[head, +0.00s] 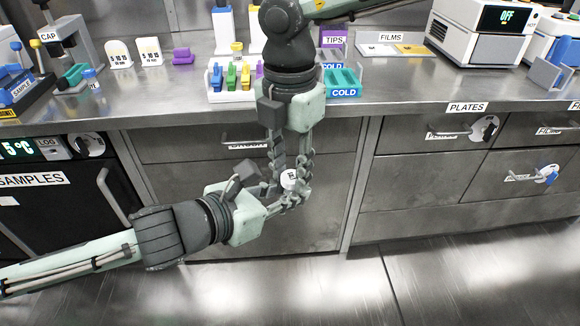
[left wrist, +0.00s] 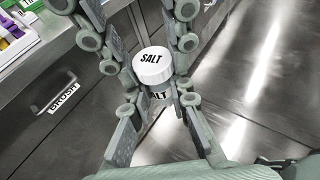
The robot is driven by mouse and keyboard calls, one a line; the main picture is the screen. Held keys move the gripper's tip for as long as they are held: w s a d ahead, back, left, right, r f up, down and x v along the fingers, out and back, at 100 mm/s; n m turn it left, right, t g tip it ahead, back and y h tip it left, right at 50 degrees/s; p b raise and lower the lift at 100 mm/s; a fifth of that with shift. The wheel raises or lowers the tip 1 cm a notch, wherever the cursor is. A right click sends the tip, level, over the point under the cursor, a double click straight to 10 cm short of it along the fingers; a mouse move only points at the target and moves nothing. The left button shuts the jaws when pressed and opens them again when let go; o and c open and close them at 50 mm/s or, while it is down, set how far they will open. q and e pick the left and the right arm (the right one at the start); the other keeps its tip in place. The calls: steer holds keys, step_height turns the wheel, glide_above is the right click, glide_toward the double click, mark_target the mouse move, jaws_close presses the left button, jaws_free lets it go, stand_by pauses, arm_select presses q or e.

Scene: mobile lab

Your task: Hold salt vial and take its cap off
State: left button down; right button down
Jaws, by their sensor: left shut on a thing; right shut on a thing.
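The salt vial (head: 289,180) is a small white vial, held in the air in front of the drawers and mostly hidden by fingers in the head view. In the left wrist view its white cap (left wrist: 152,67) reads SALT, and part of the labelled body (left wrist: 160,95) shows just below it. My left gripper (head: 281,195) comes in from the left and is shut on the vial body. My right gripper (head: 291,168) points down from above, shut with its fingers on both sides of the cap. I cannot tell whether the cap is loose.
The steel bench (head: 410,95) runs behind and above the grippers. On it stand a teal COLD rack (head: 343,86), a rack of coloured tubes (head: 231,95) and a white device (head: 490,35). Drawers (head: 440,185) lie close behind the vial. The floor in front is clear.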

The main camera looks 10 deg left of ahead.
steer(key=n, duration=0.3)
steer(key=shift+w+a+r, duration=0.1)
steer(key=shift+a+r, duration=0.05)
steer(key=shift+a, duration=0.1)
steer(key=c, duration=1.2)
jaws_free()
steer(key=shift+d, duration=0.1)
